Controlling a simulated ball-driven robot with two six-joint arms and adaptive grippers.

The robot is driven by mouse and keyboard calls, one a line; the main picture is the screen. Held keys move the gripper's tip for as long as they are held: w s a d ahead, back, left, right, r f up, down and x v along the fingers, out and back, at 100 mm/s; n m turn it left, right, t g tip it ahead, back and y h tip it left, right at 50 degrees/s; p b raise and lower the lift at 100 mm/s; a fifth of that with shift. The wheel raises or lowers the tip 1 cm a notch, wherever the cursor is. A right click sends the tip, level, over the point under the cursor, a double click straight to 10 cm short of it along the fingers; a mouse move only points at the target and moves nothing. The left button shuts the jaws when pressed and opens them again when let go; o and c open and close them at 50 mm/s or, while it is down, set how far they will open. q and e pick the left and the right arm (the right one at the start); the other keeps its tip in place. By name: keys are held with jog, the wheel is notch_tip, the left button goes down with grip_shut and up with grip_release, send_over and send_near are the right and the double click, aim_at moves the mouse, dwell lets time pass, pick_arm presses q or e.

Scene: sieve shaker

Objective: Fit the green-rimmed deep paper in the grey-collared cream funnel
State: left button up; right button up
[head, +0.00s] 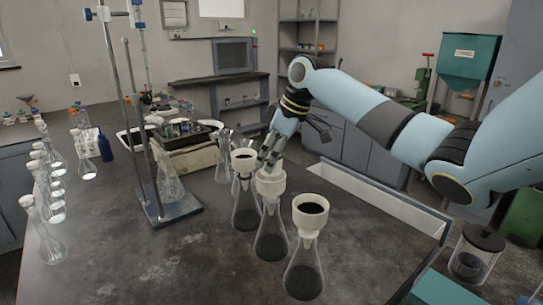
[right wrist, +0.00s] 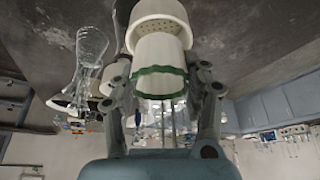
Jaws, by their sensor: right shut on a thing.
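The green-rimmed deep paper (right wrist: 160,80) is a white cup with a wavy green rim towards the wrist camera. My right gripper (right wrist: 165,92) is shut on it, with a finger on each side. Its far end meets or overlaps a cream funnel (right wrist: 158,8) with small holes; I cannot tell how deep it sits. In the head view, my right gripper (head: 268,160) is above the middle cream funnel (head: 270,186), which stands in a conical flask (head: 271,238). The funnel's inside is hidden, and I cannot make out a grey collar. My left gripper is out of view.
A metal stand (head: 172,208) is to the left, with several flasks beyond. A lidded jar (head: 474,255) is at right.

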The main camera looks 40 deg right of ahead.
aim_at(273, 174)
jog(key=shift+f, duration=0.15)
jog(key=shift+f+b, duration=0.4)
jog(key=shift+f, duration=0.6)
jog(key=shift+s+f, duration=0.15)
jog(key=shift+s+f, duration=0.1)
jog(key=shift+f, duration=0.05)
jog(key=shift+o, duration=0.6)
jog(key=shift+f, duration=0.45)
jog(key=shift+o, duration=1.1)
jog(key=shift+f+b, duration=0.3)
jog(key=shift+f, duration=0.15)
jog(key=shift+o, duration=0.8)
jog(key=shift+f+b, duration=0.3)
jog(key=shift+f, duration=0.25)
